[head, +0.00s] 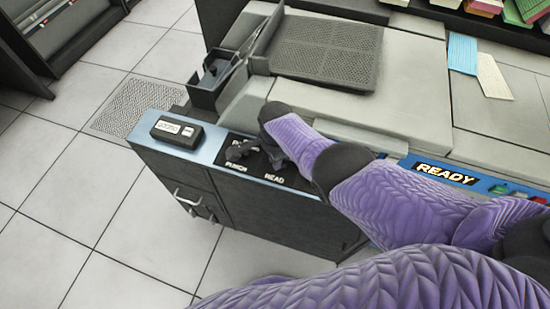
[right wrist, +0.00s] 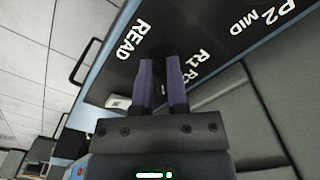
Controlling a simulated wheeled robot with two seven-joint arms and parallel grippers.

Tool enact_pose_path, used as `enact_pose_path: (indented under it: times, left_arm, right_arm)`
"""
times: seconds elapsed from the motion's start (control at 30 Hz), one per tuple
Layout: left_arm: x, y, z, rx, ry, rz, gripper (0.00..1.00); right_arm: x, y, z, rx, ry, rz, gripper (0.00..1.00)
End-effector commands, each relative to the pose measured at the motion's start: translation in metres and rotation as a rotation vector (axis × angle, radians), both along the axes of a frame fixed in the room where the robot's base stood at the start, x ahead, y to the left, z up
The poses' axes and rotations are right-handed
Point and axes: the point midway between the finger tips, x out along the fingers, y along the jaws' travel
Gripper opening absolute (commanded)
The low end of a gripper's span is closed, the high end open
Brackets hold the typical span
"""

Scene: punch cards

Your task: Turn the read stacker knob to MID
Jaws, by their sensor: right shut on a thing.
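The black knob panel (head: 268,177) with the white labels PUNCH and READ sits on the near left end of the machine. My right gripper (head: 277,158) reaches down over the READ side of it. In the right wrist view my right gripper (right wrist: 159,64) has its two purple fingers close together, pointing at the dark panel (right wrist: 215,38) between the labels READ and R1. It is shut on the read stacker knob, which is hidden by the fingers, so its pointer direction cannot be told. The label MID (right wrist: 241,22) shows at upper right. My left gripper is out of view.
The dark punch knob (head: 238,151) stands close left of my right gripper. A black box with a display (head: 177,131) sits on the left corner. A blue strip reads READY (head: 445,173) at right. A blue card (head: 463,53) and a cream card lie on the machine top.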

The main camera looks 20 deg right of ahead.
Motion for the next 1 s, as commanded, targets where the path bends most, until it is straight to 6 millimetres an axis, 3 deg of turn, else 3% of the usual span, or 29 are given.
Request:
enact_pose_path:
  times: [0.47,0.5,0.67,0.9,1.0]
  left_arm:
    - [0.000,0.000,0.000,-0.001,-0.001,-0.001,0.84]
    - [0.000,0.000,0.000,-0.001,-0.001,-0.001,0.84]
    - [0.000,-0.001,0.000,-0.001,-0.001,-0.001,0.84]
    - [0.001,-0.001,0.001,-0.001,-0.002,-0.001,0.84]
    - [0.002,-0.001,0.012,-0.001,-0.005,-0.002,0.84]
  right_arm:
    - [0.002,-0.002,0.002,-0.005,-0.006,-0.012,0.00]
    - [0.002,-0.002,0.002,-0.005,-0.006,-0.012,0.22]
    - [0.002,-0.001,0.001,-0.003,-0.005,-0.012,0.53]
    - [0.001,-0.001,0.001,-0.002,-0.002,-0.012,0.53]
    - [0.001,0.000,0.015,-0.001,-0.005,-0.012,0.53]
